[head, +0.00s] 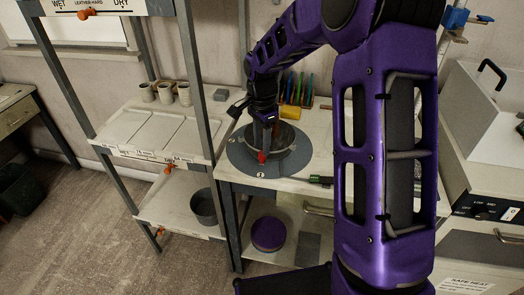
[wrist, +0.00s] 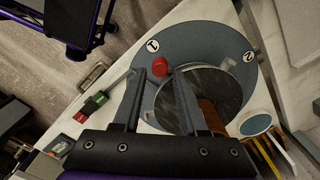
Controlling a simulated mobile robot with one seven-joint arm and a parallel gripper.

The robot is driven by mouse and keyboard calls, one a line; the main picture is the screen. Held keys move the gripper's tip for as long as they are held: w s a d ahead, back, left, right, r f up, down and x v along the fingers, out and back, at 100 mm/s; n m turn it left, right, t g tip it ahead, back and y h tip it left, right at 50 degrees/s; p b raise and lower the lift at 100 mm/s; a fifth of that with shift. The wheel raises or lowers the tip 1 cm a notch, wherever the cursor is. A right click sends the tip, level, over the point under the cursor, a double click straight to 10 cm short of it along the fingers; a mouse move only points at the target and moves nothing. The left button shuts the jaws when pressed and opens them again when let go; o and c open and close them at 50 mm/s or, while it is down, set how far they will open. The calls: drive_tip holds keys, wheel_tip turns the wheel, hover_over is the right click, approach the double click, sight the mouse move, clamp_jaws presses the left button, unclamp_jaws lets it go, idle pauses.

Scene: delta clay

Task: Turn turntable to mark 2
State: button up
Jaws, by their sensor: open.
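The turntable (head: 243,158) is a round grey disc on the white worktop, and it also shows in the wrist view (wrist: 205,35). A red knob (head: 262,157) stands near its rim and also appears in the wrist view (wrist: 160,68). In the wrist view, mark 1 (wrist: 152,45) is near the knob and mark 2 (wrist: 249,57) is farther right. A dark round bowl (wrist: 220,82) sits on the disc. My gripper (wrist: 160,72) is open, pointing down, with the knob between or just beyond its fingertips. Contact cannot be told.
Tools in a rack (head: 297,88) and a yellow block (head: 291,112) are behind the turntable. A metal shelf rack (head: 150,130) with several cups stands at left.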

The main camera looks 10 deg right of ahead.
drive_tip(key=shift+f, duration=1.55)
drive_tip(key=shift+c, duration=0.2)
clamp_jaws()
